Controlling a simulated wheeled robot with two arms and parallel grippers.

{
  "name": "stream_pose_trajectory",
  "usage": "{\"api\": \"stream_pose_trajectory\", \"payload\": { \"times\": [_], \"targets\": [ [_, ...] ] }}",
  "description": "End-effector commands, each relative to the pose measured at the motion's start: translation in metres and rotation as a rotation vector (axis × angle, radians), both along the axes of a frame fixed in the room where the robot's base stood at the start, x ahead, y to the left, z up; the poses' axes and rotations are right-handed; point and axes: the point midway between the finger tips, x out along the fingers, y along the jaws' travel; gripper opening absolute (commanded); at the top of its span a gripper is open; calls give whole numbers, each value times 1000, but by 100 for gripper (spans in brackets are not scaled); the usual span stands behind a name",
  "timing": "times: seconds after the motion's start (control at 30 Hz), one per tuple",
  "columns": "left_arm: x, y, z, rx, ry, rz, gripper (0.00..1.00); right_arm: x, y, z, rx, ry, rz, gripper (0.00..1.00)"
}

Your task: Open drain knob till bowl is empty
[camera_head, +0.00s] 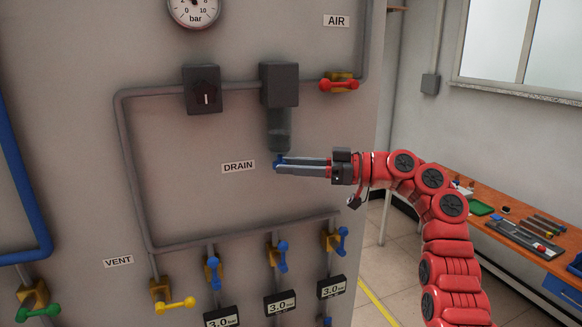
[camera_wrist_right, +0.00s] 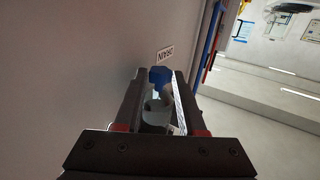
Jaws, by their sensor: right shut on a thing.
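The blue drain knob (camera_head: 279,160) is under the dark translucent bowl (camera_head: 279,128), which hangs below a grey block (camera_head: 279,84) on the panel. A "DRAIN" label (camera_head: 238,166) is to its left. My right gripper (camera_head: 278,166) is shut on the knob, reaching in from the right; its fingers partly hide the knob. In the right wrist view the blue knob (camera_wrist_right: 160,76) shows between the fingertips, with the clear bowl (camera_wrist_right: 154,112) nearer the camera. I cannot make out any liquid level in the bowl. My left gripper is not in view.
A red-handled AIR valve (camera_head: 339,85) is up and right of the bowl. A black regulator knob (camera_head: 205,95) is to its left. Several blue valves (camera_head: 282,256), a yellow VENT valve (camera_head: 175,304) and pressure displays lie below. An orange workbench (camera_head: 520,215) stands at the right.

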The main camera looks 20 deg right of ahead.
Motion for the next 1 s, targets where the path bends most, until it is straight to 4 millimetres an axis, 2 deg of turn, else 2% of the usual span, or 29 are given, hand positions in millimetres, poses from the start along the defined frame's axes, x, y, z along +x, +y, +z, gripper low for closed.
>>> {"api": "stream_pose_trajectory", "payload": {
  "times": [0.5,1.0],
  "targets": [
    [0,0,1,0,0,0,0,4,1,-1,-1,4,175,0],
    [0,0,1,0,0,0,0,5,1,-3,-6,4,249,0]
  ]
}}
